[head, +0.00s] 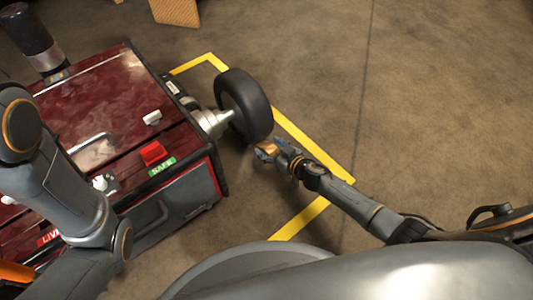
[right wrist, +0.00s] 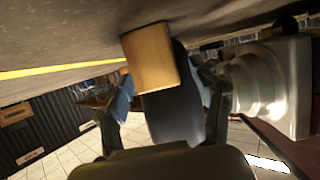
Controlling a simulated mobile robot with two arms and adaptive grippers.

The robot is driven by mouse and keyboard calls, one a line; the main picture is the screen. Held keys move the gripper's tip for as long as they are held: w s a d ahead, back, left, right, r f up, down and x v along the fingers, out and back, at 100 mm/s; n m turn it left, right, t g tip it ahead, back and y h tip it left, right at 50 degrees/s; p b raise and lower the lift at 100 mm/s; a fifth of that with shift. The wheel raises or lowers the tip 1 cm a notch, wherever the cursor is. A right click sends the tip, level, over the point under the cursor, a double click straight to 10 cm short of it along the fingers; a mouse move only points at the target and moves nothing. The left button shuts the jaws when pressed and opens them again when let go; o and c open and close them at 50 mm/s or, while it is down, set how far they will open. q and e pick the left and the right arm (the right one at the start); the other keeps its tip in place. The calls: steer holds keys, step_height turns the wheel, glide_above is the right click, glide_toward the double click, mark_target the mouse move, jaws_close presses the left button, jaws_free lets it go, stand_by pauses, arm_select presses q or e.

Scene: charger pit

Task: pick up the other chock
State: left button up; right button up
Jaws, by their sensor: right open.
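The tan wooden chock (head: 268,148) is on the floor by the lower side of the black wheel (head: 243,105) in the head view. In the right wrist view the chock (right wrist: 150,57) shows as a plain block in front of the dark tyre (right wrist: 175,112). My right gripper (head: 266,152) is open at the chock, with its fingers (right wrist: 163,95) on either side of it in the wrist picture. Whether they touch it I cannot tell. My left arm crosses the left side of the head view; its gripper is out of frame.
The dark red cart (head: 100,85) fills the left, with a red switch (head: 153,153) beside a green SAFE label (head: 162,167). A yellow floor line (head: 300,130) runs past the wheel. A tan block (head: 175,11) lies at the top. The floor at right is clear.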

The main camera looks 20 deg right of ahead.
steer(key=shift+w+a+f, duration=0.15)
steer(key=shift+w, duration=0.2)
steer(key=shift+c, duration=0.4)
steer(key=c, duration=1.2)
